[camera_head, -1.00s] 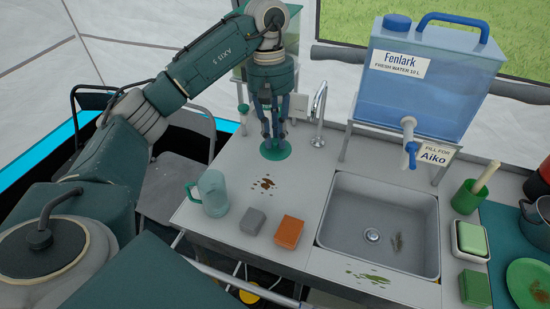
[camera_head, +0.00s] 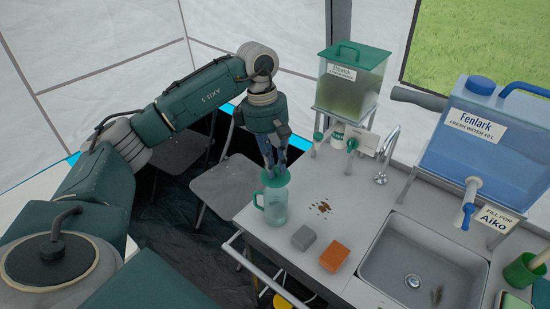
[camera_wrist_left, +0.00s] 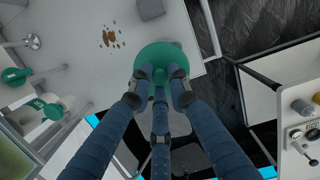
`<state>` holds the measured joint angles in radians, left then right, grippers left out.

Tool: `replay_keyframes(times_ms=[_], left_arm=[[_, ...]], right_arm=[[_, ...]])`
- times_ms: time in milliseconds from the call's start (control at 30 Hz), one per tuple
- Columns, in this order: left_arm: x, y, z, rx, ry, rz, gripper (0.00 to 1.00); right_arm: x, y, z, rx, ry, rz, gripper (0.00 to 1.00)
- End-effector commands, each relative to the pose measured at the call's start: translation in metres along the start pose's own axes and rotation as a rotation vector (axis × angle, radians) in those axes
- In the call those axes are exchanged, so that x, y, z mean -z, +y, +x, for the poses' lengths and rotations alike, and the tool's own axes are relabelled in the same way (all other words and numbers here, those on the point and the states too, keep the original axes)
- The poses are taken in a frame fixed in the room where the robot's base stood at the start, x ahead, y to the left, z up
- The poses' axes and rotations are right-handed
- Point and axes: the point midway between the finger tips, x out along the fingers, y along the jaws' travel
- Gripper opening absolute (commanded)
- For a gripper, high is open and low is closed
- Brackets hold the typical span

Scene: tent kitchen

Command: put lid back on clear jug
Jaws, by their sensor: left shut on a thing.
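The clear jug (camera_head: 272,208), a teal-tinted mug shape with a handle on its left, stands upright at the counter's left front corner. My left gripper (camera_head: 274,170) is shut on the round green lid (camera_head: 276,180) and holds it level, right over the jug's mouth. I cannot tell whether the lid touches the rim. In the left wrist view the lid (camera_wrist_left: 162,55) sits between the fingertips (camera_wrist_left: 160,75) and hides the jug below it. My right gripper is not in view.
The sink (camera_head: 385,250) is to the right. A green-lidded dispenser (camera_head: 350,85) stands behind. A chair (camera_head: 222,185) is left of the counter.

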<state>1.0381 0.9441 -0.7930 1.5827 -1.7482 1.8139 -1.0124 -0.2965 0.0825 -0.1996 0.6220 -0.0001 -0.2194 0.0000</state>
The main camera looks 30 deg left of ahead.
Motion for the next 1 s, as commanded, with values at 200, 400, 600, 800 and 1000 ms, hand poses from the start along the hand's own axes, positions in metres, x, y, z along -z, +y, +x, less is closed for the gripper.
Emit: replay_keyframes(times_ms=[200, 400, 600, 800, 1000], left_arm=[[0.002, 0.0, 0.014, 0.001, 0.001, 0.0, 0.04], [0.005, 0.0, 0.032, 0.001, 0.0, 0.001, 0.04], [0.008, 0.0, 0.052, 0.001, 0.0, 0.002, 0.04], [0.01, 0.0, 0.062, 0.001, 0.0, 0.002, 0.04], [0.01, 0.0, 0.063, 0.001, 0.0, 0.002, 0.04]], right_arm=[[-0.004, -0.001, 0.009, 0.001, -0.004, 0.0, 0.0], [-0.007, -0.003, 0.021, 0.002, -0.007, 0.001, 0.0], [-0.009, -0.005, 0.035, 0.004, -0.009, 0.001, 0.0], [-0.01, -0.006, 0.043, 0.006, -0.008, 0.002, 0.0], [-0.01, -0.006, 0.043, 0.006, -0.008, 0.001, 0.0]])
